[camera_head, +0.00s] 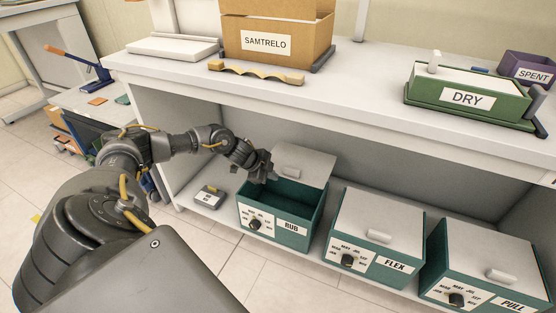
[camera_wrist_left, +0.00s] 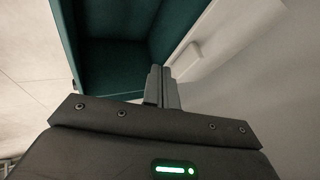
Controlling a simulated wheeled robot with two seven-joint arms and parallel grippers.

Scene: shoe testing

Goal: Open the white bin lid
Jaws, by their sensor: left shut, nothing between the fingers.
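The bin marked RUB (camera_head: 292,228) is a teal box on the lower shelf. Its white lid (camera_head: 313,162) stands back from the front, leaving the front part of the bin open with the dark teal inside showing. I cannot tell whether the lid is tilted up or slid back. My left gripper (camera_head: 268,174) is at the opening, close to the lid's handle, shut and empty. In the left wrist view the shut fingers (camera_wrist_left: 162,76) point towards the lid (camera_wrist_left: 208,45), beside the open bin inside (camera_wrist_left: 115,60). Whether they touch the lid is unclear. My right gripper is not in view.
Bins marked FLEX (camera_head: 383,219) and PULL (camera_head: 490,255) stand to the right with white lids on. A small grey box (camera_head: 209,196) lies to the left on the shelf. The white tabletop (camera_head: 350,95) overhangs the bins and bears a cardboard box and a green DRY box.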

